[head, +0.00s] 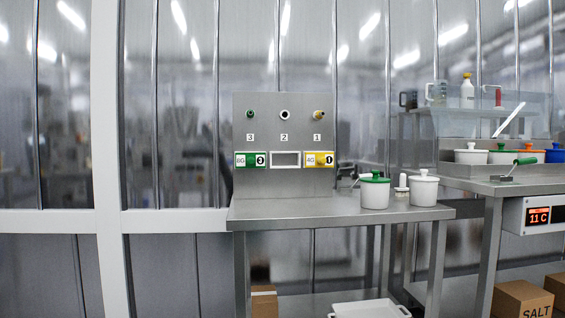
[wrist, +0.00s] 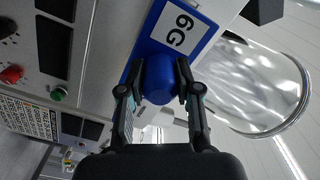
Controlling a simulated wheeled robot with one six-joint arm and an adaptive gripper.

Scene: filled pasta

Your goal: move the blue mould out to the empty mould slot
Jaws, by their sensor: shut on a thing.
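The blue mould (wrist: 190,47) is in the wrist view, with a white label reading 6G and a round blue knob. My gripper (wrist: 159,83) is shut on this knob, one finger on each side. The mould lies against a pale grey metal surface; I cannot tell whether it is seated or free. In the head view, an upright grey panel (head: 255,118) has places numbered 3, 2 and 1. The slot under 2 (head: 286,166) is an empty frame. A green 8G mould (head: 250,160) is under 3 and a yellow 4G mould (head: 319,160) under 1. My gripper and the blue mould are outside the head view.
In the wrist view, a shiny metal bowl (wrist: 250,88) is close on the right; a green button (wrist: 57,94) and red knob (wrist: 12,74) are on the left. In the head view, lidded white pots (head: 424,190) stand right on the steel table (head: 290,210), whose left part is clear.

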